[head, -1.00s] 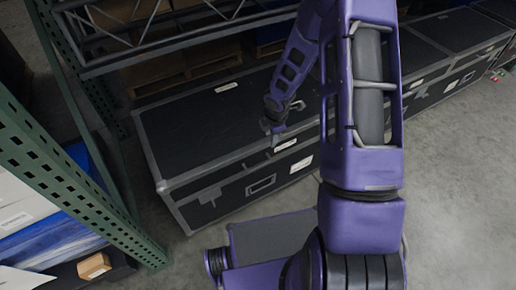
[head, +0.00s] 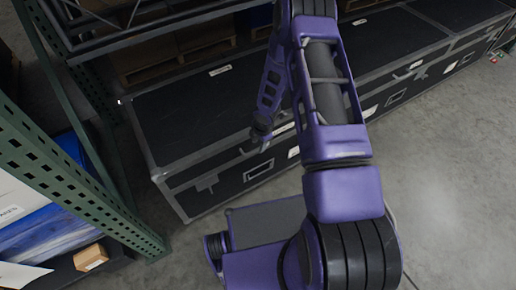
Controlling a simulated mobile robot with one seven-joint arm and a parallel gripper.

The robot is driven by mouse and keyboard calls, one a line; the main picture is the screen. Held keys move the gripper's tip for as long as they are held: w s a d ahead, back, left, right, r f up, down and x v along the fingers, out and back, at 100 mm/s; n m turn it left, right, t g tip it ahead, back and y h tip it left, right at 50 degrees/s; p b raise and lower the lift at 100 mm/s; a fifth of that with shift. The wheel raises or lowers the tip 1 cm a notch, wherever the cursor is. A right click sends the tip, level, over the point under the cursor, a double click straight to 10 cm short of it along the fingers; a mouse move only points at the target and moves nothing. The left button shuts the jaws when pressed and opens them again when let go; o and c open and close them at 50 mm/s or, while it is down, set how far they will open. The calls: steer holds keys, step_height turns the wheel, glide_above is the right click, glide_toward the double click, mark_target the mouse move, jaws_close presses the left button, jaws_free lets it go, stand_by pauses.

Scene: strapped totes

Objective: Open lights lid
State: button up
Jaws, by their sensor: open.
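A long black case (head: 190,125) with silver edges stands on the floor at the left of the row in the head view, its lid shut. A white label (head: 220,70) is on the back part of its top, and a recessed handle (head: 258,170) is on its front. The lettering is too small to read, so I cannot tell if this is the lights case. My gripper (head: 261,142) is open and empty at the upper front edge of this case, near the front handle. I cannot tell whether it touches the case. My arm hides part of the case.
More black cases (head: 418,38) continue the row to the right. A green rack upright (head: 75,185) stands close at the left, with a small cardboard box (head: 90,257) by it. A dark metal truss (head: 150,20) is above and behind the case. Grey floor (head: 440,170) is open at the right.

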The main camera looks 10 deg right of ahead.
steer(key=shift+w+a+f, duration=0.1)
steer(key=shift+w+f, duration=0.05)
steer(key=shift+f, duration=0.6)
steer(key=shift+w+f, duration=0.15)
steer(key=shift+f, duration=0.6)
steer(key=shift+c, duration=0.2)
jaws_close()
steer(key=shift+r, duration=0.1)
